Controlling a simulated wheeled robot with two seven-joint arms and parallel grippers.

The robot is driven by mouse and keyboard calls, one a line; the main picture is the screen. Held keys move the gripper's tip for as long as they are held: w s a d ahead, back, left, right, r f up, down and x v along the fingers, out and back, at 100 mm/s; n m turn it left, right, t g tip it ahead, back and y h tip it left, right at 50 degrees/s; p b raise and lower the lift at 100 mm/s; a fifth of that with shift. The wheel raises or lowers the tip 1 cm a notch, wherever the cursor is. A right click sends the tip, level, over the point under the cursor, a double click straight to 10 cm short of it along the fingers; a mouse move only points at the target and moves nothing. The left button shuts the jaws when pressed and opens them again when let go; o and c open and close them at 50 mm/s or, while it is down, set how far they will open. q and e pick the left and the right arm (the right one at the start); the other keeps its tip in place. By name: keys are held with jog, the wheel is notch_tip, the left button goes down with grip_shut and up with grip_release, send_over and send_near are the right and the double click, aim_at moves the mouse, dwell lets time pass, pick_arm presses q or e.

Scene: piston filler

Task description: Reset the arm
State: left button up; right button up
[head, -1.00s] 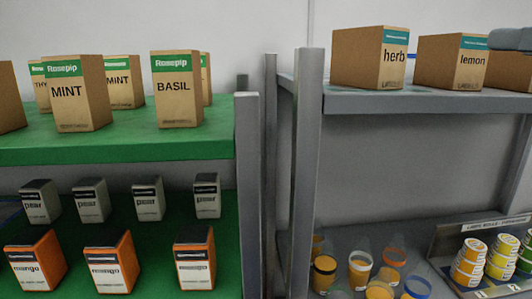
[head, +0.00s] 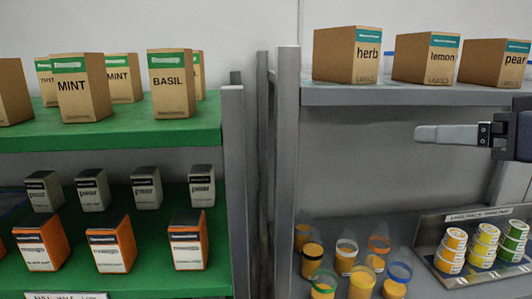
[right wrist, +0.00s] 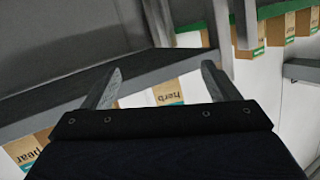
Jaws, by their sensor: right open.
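My right gripper (head: 428,134) reaches in from the right edge of the head view, in front of the grey shelf unit and below its top board. In the right wrist view its two fingers (right wrist: 160,72) stand apart with nothing between them. In the head view the fingers overlap, so the gap is hidden. My left gripper is not in view.
Cardboard boxes herb (head: 346,55), lemon (head: 425,56) and pear (head: 493,63) stand on the grey top board (head: 400,95). Several orange-filled cups (head: 346,258) and a tray (head: 446,279) of stacked tubs stand below. The green shelf (head: 110,132) holds more boxes.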

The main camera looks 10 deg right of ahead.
jog(key=s+a+f+m+g, duration=0.1)
jog(key=s+a+f+g, duration=0.1)
jog(key=f, duration=1.1)
jog(key=s+a+f+m+g, duration=0.1)
jog(key=a+f+g, duration=0.3)
jog(key=f, duration=1)
jog(key=s+a+f+m+g, duration=0.1)
jog(key=a+f, duration=0.4)
jog(key=f, duration=0.8)
jog(key=shift+s+a+f+g+h, duration=0.2)
jog(key=shift+s+g+h, duration=0.2)
jog(key=shift+s+g, duration=0.65)
